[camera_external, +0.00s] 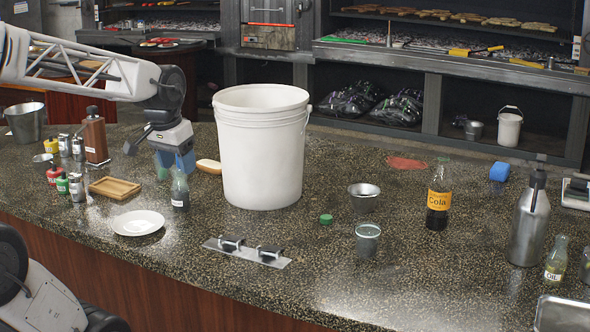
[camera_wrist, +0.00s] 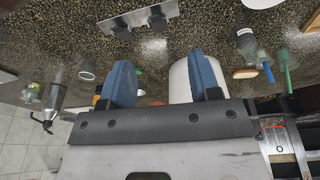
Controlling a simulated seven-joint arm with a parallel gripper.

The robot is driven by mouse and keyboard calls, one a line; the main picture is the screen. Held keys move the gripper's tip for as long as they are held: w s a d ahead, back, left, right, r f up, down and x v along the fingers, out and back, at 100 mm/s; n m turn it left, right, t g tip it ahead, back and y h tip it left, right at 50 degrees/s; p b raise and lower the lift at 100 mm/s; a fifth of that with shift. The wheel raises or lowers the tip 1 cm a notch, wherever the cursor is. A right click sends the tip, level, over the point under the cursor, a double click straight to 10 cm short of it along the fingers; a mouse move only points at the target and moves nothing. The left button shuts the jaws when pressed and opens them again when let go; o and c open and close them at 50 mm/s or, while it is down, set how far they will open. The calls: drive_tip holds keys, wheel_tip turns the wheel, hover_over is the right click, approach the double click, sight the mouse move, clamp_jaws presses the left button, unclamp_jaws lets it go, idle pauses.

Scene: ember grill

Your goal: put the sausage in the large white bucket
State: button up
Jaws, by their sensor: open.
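The large white bucket (camera_external: 262,150) stands upright on the speckled counter. It shows partly in the wrist view (camera_wrist: 180,85), between and behind my fingers. A small tan-orange oblong thing (camera_external: 208,166) lies on the counter just left of the bucket. It may be the sausage, but I cannot tell for sure. It also appears in the wrist view (camera_wrist: 245,74), right of my fingers. My gripper (camera_external: 175,170) is open, pointing down, with blue fingers, left of the bucket and the oblong thing. In the wrist view my gripper (camera_wrist: 160,58) has nothing between its fingertips. The bucket's inside bottom is hidden.
A bottle (camera_external: 180,190) stands close to my gripper. A white plate (camera_external: 138,223), wooden tray (camera_external: 115,188) and metal hook plate (camera_external: 247,252) lie nearby. A cola bottle (camera_external: 438,200), metal bowl (camera_external: 363,197) and flat red thing (camera_external: 406,163) are right of the bucket.

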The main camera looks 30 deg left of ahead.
drive_tip(key=s+f+n, duration=0.1)
drive_tip(key=s+f, duration=0.3)
drive_tip(key=s, duration=0.1)
drive_tip(key=shift+s+f, duration=0.25)
drive_tip(key=shift+s, duration=0.1)
idle(1.0)
